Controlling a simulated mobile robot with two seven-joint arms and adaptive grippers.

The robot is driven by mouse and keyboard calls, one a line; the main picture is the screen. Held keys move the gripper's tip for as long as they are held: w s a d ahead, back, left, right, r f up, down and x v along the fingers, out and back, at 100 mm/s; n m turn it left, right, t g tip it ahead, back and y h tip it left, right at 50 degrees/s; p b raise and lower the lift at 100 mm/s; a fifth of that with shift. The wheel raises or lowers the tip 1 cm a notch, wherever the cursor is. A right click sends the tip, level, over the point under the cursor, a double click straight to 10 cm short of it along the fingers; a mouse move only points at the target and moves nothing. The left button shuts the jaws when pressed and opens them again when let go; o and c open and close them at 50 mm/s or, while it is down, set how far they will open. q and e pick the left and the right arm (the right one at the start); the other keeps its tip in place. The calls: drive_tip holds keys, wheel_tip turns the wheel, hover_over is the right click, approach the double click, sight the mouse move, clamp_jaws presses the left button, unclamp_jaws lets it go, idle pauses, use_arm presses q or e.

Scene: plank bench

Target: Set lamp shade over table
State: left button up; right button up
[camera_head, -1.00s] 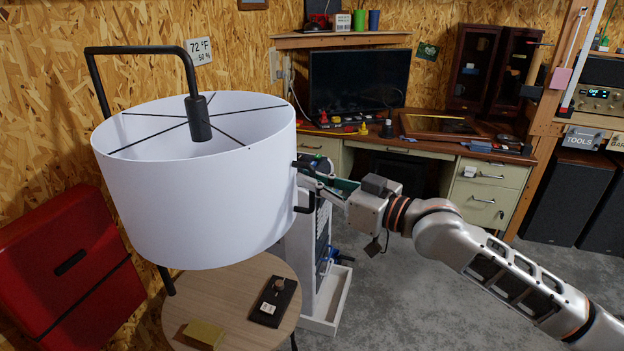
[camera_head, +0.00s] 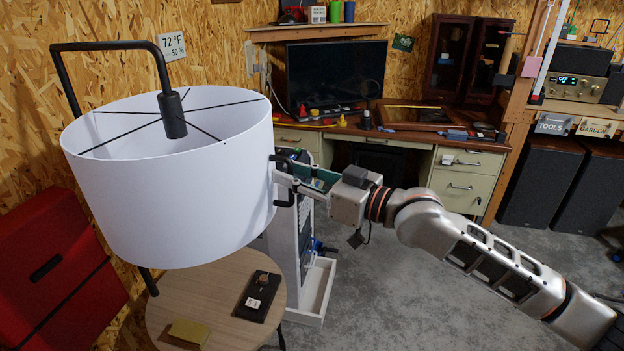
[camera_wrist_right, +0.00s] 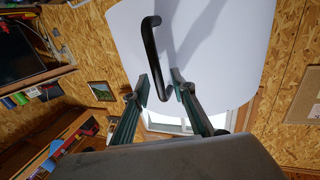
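The white drum lamp shade (camera_head: 165,205) hangs from a black arched arm (camera_head: 110,46) in the head view and fills the upper middle of the right wrist view (camera_wrist_right: 225,45). The round wooden table (camera_head: 185,292) is below it; the shade hides its far left part. A black handle (camera_wrist_right: 149,45) stands out from the shade's side. My right gripper (camera_wrist_right: 161,82) is at this handle, its green fingers on either side of it with a visible gap. The fingers look open around the handle, not closed on it. My left gripper is out of view.
A dark holder (camera_head: 258,296) and a yellowish block (camera_head: 189,331) lie on the table. A red cabinet (camera_head: 48,268) is at the left wall. A white rack (camera_head: 315,290) stands right of the table. A desk (camera_head: 468,185) is behind; grey floor (camera_head: 385,290) is free at right.

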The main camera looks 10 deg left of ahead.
drive_tip(key=v, duration=1.1)
drive_tip(key=shift+d, duration=0.2)
drive_tip(key=shift+s, duration=0.1)
drive_tip(key=s+d+f+m+t+h, duration=0.2)
drive_tip(key=d+f+m+t+h, duration=0.1)
drive_tip(key=f, duration=0.9)
drive_tip(key=s+d+f+m+t+h, duration=0.2)
drive_tip(key=f+m+h, duration=0.1)
drive_tip(key=f, duration=0.8)
drive_tip(key=s+d+f+m+g+h, duration=0.1)
drive_tip(key=s+d+f+h, duration=0.2)
drive_tip(key=s+d+f, duration=0.4)
drive_tip(key=s+d+f+m+g+h, duration=0.1)
drive_tip(key=s+d+f+h, duration=0.3)
drive_tip(key=s+d+f, duration=0.4)
wheel_tip(320, 180, down, 7)
drive_tip(key=shift+s+d+f, duration=0.15)
drive_tip(key=shift+s+d, duration=0.1)
drive_tip(key=shift+s, duration=0.65)
